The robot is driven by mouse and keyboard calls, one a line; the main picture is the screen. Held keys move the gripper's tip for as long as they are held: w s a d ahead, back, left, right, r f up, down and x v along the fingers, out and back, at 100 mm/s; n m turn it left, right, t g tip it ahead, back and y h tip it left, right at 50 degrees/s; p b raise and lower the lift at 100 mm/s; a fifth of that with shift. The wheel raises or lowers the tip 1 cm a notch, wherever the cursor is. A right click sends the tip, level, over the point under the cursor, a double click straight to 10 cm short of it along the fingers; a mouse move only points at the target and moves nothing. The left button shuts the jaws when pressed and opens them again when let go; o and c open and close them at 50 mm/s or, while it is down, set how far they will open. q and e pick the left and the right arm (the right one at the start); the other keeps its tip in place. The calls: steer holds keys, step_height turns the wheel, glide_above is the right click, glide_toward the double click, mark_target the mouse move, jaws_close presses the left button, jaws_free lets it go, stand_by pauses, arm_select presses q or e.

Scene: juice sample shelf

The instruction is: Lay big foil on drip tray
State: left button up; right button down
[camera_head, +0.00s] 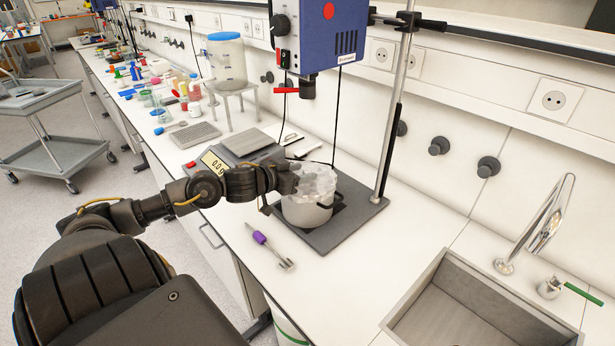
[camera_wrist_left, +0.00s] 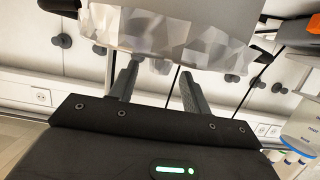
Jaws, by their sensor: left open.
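A crumpled silvery foil (camera_head: 316,180) sits at the top of a light grey pot (camera_head: 306,213) with dark handles. The pot stands on the dark grey base plate (camera_head: 345,225) of a stand. My left gripper (camera_head: 284,182) is at the left side of the foil and pot top. In the left wrist view, the gripper (camera_wrist_left: 160,75) has its two fingers apart, with the foil (camera_wrist_left: 170,40) just past the fingertips. I cannot tell whether they touch it. No drip tray is clearly identifiable; a grey ribbed tray-like item (camera_head: 195,134) lies farther back.
A balance (camera_head: 240,150) stands behind my gripper, and a purple-handled tool (camera_head: 262,240) lies in front of the pot. A blue mixer head (camera_head: 325,35) hangs above the pot beside a metal pole (camera_head: 395,110). A sink (camera_head: 425,300) is at the right. Free bench lies between pot and sink.

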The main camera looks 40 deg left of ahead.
arm_select(q)
steer(key=shift+w+d+f, duration=0.1)
steer(key=shift+w+f, duration=0.1)
steer(key=shift+w, duration=0.35)
jaws_close()
steer(key=shift+r, duration=0.1)
